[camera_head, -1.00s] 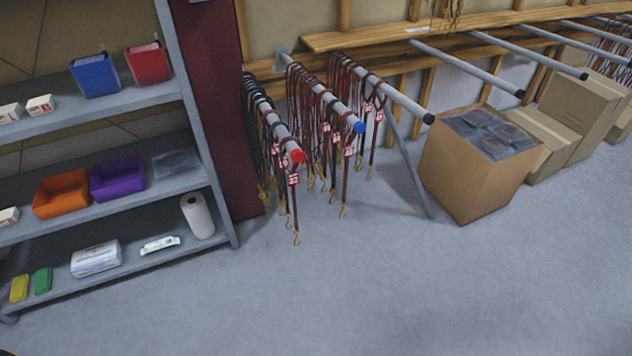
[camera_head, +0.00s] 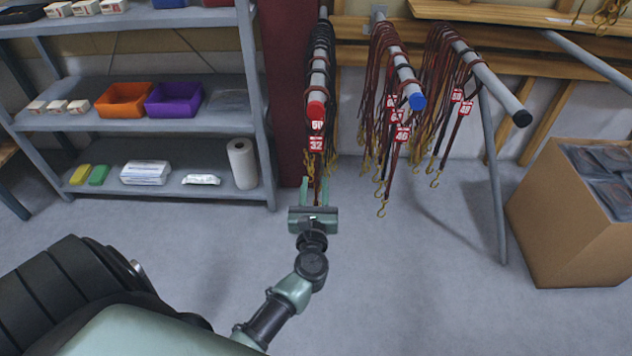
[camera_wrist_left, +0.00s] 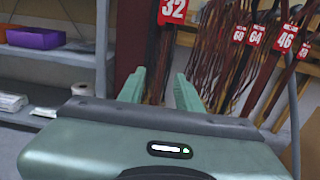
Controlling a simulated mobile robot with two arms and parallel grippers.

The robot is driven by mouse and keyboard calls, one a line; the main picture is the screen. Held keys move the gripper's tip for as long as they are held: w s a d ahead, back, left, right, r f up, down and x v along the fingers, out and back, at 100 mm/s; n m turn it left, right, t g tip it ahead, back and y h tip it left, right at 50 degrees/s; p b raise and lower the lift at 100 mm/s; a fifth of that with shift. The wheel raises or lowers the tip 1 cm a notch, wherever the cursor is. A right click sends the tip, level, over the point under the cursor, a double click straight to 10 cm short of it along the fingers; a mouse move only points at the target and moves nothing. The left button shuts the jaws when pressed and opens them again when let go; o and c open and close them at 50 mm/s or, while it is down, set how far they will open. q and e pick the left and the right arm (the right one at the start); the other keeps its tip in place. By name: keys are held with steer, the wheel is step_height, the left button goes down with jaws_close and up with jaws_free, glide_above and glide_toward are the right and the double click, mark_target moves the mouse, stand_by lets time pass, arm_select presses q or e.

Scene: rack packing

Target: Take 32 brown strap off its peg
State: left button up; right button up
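The red tag marked 32 (camera_head: 316,144) hangs at the front end of the red-tipped peg (camera_head: 316,108), with a dark brown strap below it. The tag also shows at the top of the left wrist view (camera_wrist_left: 174,10), cut off by the edge. My left gripper (camera_head: 316,181) is below the tag, fingers pointing toward the hanging strap. In the left wrist view the two fingers (camera_wrist_left: 158,80) are apart. The strap's lower part shows behind or between them; I cannot tell which. My right gripper is not in view.
A blue-tipped peg (camera_head: 416,100) and a black-tipped peg (camera_head: 521,117) with more tagged straps are to the right. A grey shelf (camera_head: 215,120) stands left. A cardboard box (camera_head: 565,225) is at the far right. The floor in front is clear.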

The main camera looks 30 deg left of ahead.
mark_target(316, 172)
arm_select(q)
steer(key=x, duration=0.6)
steer(key=shift+w+a+f, duration=0.1)
steer(key=shift+w+f, duration=0.15)
steer(key=shift+w, duration=0.05)
jaws_close()
stand_by(1.1)
